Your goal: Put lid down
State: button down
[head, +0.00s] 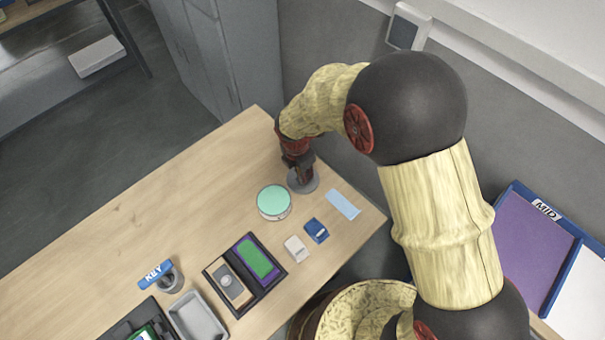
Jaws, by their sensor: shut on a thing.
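My gripper (304,174) is at the far end of the table, pointing down, shut on a round grey lid (313,186). The lid is partly hidden by the fingers. I cannot tell whether it touches the table or is just above it. A round container (274,202) with a pale teal face and a light rim stands just left of and nearer than the lid, a small gap apart.
A light blue strip (343,204) lies right of the lid. A blue box (316,230), a white box (296,248) and a black tray (238,302) are nearer. A grey tray (197,318) and a KEY-labelled cup (171,280) stand lower left. The left tabletop (150,205) is clear.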

jog(key=shift+f, duration=0.2)
jog(key=c, duration=2)
grip_release()
jog(key=shift+o, duration=0.8)
jog(key=shift+r, duration=0.15)
